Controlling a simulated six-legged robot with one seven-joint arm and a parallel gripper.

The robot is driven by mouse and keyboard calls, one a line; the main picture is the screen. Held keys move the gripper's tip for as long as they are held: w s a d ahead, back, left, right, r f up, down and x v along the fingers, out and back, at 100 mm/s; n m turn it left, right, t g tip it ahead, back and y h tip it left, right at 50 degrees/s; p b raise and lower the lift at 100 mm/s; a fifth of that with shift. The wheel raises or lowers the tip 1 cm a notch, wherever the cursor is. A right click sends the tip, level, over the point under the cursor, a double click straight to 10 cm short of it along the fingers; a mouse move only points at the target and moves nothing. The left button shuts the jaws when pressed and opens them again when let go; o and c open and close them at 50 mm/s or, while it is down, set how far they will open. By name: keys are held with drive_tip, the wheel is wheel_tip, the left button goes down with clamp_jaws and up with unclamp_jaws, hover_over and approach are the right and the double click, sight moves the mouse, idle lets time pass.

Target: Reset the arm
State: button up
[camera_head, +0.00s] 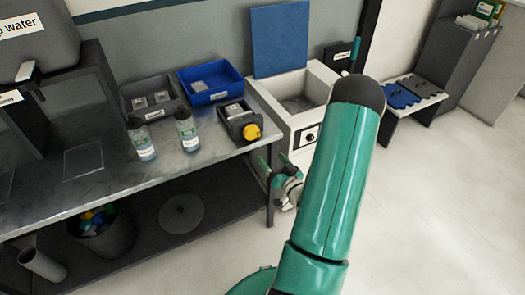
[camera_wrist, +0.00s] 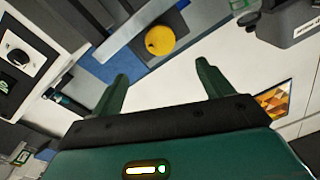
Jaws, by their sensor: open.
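My green arm rises across the right-centre of the head view, and its dark rounded elbow is at the top. My gripper (camera_head: 276,164) shows just left of the arm, by the right end of the workbench (camera_head: 222,157). In the wrist view my gripper (camera_wrist: 163,80) has its two green fingers spread wide apart. Nothing is between them. A yellow round knob (camera_wrist: 160,40) lies beyond the fingers. Part of the gripper's wrist is hidden behind my arm in the head view.
On the bench stand two labelled bottles (camera_head: 141,138), a blue bin (camera_head: 211,83), a grey bin (camera_head: 152,98) and a small dark box with a yellow knob (camera_head: 251,132). A white open-topped unit (camera_head: 298,124) adjoins the bench's right end. The floor (camera_head: 440,200) at right is clear.

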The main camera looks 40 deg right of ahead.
drive_tip(key=w+a+r+n+g+y, duration=0.1)
drive_tip(key=w+a+r+n+g, duration=0.3)
drive_tip(key=w+r, duration=0.35)
drive_tip(key=w+a+r+n+g, duration=0.1)
drive_tip(key=a+r+g, duration=0.2)
drive_tip(key=a+r, duration=0.55)
drive_tip(key=s+a+r+g+y, duration=0.1)
drive_tip(key=s+a+r, duration=0.2)
drive_tip(key=s+a, duration=0.3)
drive_tip(key=s+a+r+n+g+y, duration=0.1)
drive_tip(key=s+a+r+g, duration=0.1)
drive_tip(key=s+a+r, duration=0.2)
drive_tip(key=s+a+r+n+g+y, duration=0.1)
drive_tip(key=s+a+r, duration=0.3)
drive_tip(key=s+a, duration=0.5)
drive_tip(key=shift+s+a+r+g, duration=0.15)
drive_tip(key=shift+a+r+g, duration=0.1)
drive_tip(key=shift+a+g, duration=0.55)
